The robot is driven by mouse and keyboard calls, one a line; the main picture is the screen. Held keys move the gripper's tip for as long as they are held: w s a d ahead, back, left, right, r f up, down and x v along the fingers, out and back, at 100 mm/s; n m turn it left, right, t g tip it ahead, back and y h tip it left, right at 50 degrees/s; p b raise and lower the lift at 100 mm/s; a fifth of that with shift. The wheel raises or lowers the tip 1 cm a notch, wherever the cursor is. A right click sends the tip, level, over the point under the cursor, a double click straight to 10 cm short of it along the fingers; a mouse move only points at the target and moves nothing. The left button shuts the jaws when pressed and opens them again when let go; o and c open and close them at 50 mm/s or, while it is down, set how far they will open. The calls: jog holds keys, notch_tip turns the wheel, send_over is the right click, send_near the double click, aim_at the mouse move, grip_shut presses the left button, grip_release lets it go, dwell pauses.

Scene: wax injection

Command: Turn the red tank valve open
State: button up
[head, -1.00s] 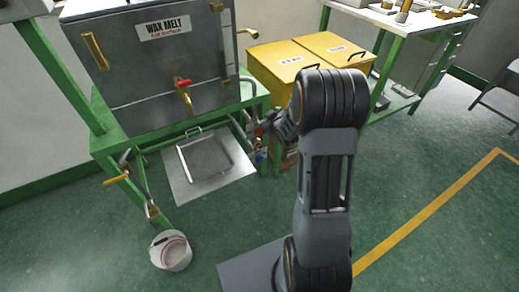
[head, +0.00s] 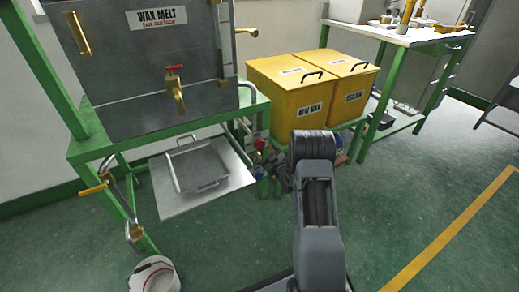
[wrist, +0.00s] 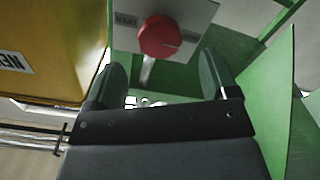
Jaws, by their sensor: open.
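A brass tap with a red handle (head: 174,68) sits on the front of the grey WAX MELT tank (head: 130,85). The handle lies roughly crosswise. A separate round red knob (head: 260,144) is on the green frame low to the right of the tank. In the wrist view a round red knob (wrist: 160,37) on a pale labelled plate shows just beyond my fingers. My gripper (wrist: 165,78) is open, with nothing between its fingers. In the head view my gripper (head: 278,172) is near the knob, well below and right of the tap, partly hidden by my arm.
A metal tray (head: 197,166) lies below the tap. Yellow bins (head: 300,105) stand right of the tank; one fills the wrist view's left edge. Green panels flank my fingers on the right. A white bucket (head: 150,280) stands on the floor. Floor at right is open.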

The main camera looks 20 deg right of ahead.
aim_at(261, 146)
jog(key=w, duration=0.2)
jog(key=w+b, duration=0.1)
jog(key=w, duration=0.3)
jog(key=shift+w+a+b, duration=0.25)
jog(key=shift+a+b, duration=0.15)
jog(key=shift+c, duration=0.4)
jog(key=c, duration=0.7)
jog(key=shift+a, duration=0.15)
jog(key=shift+c, duration=0.8)
